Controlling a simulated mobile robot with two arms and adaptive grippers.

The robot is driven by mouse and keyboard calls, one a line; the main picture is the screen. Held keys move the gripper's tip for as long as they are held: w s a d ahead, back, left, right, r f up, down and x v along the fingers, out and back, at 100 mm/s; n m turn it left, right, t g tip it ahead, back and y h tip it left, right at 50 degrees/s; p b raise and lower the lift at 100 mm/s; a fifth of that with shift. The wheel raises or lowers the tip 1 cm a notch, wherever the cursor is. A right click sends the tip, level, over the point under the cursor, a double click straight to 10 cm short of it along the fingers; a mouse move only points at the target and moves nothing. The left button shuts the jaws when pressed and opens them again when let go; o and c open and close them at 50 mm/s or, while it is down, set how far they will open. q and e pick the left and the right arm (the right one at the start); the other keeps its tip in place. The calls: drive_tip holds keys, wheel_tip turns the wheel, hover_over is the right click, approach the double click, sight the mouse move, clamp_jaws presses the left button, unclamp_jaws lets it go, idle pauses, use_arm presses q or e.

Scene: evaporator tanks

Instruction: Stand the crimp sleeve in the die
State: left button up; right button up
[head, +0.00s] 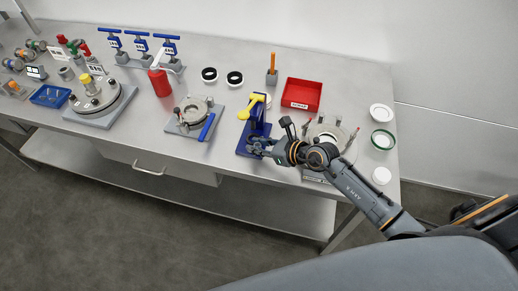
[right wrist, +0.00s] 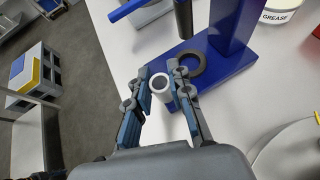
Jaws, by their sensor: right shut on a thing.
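The crimp sleeve (right wrist: 161,84) is a small light-grey hollow cylinder, seen from its open end in the right wrist view. My right gripper (right wrist: 159,72) is shut on it, with a finger on each side. The die (right wrist: 189,68) looks to be the dark ring on the base of the blue press (right wrist: 230,40), just beyond the right finger. The sleeve is beside the ring, not inside it; its height above the base is unclear. In the head view my right gripper (head: 258,148) is at the front of the blue press (head: 257,122); the sleeve is too small to make out. My left gripper is not in view.
A round metal flange (head: 328,128) is close under my right arm, and a red bin (head: 302,94) is behind. Bare bench (head: 226,138) lies left of the press.

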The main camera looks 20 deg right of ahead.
sight(253, 130)
drive_tip(key=shift+w+f, duration=0.2)
drive_tip(key=shift+w, duration=0.25)
drive_tip(key=shift+w+d+b, duration=0.15)
drive_tip(key=shift+w+b, duration=0.55)
drive_tip(key=shift+w, duration=0.55)
drive_tip(key=shift+w+d+b, duration=0.1)
drive_tip(key=shift+w+b, duration=0.55)
drive_tip(key=shift+w, duration=0.55)
drive_tip(key=shift+f, duration=0.4)
drive_tip(key=shift+b, duration=0.3)
drive_tip(key=shift+f, duration=0.15)
drive_tip(key=o, duration=0.9)
drive_tip(key=shift+s, duration=0.1)
